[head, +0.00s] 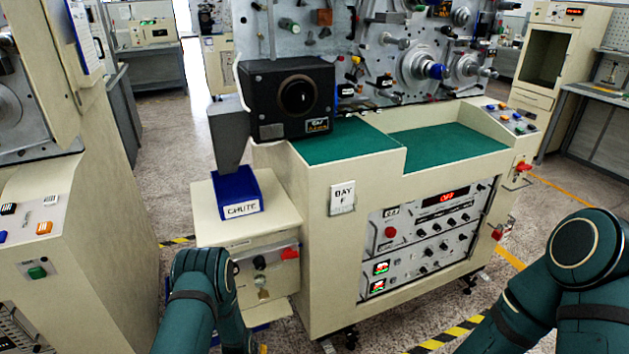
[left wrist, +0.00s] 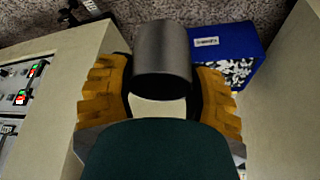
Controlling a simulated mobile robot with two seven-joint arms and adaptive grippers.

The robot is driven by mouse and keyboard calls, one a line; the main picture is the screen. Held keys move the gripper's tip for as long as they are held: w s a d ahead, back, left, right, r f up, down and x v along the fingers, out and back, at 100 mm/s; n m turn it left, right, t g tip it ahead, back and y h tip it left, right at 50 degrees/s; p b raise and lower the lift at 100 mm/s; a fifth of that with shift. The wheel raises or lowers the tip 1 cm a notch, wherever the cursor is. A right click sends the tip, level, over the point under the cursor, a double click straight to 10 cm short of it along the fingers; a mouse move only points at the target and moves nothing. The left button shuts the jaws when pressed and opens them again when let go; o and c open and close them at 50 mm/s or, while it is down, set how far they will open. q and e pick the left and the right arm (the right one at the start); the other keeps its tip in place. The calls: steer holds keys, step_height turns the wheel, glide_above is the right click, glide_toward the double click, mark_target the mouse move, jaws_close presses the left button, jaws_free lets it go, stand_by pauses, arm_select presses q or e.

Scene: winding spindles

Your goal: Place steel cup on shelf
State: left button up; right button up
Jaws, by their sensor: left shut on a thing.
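The steel cup (left wrist: 162,58) is a plain grey metal cylinder in the left wrist view. My left gripper (left wrist: 164,92) has its orange fingers on both sides of the cup and is shut on it. In the head view my left arm reaches in at the bottom, beside the low cream cabinet below the chute; its fingers and the cup are hidden there. My right arm shows at the right of the head view, with its gripper out of frame. No shelf is labelled; a cream ledge (head: 270,222) carries the blue chute box (head: 238,194).
A blue bin (left wrist: 222,45) with white pieces lies past the cup in the left wrist view. The winding machine has green-topped decks (head: 445,139), a black box (head: 287,98) and a control panel (head: 425,238). A cream console (head: 45,222) stands at the left.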

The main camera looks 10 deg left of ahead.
arm_select(q)
steer(key=d+r+m, duration=0.1)
steer(key=d+r, duration=0.1)
steer(key=r, duration=0.7)
steer(key=d+r, duration=0.2)
steer(key=r, duration=0.7)
steer(key=s+d+r, duration=0.3)
steer(key=s+r, duration=0.2)
steer(key=r, duration=0.1)
steer(key=s+d+r, duration=0.2)
steer(key=s+r, duration=0.3)
steer(key=r, duration=0.2)
steer(key=shift+d+r+m+h, duration=0.25)
steer(key=shift+d+m+h, duration=0.05)
steer(key=shift+d, duration=0.1)
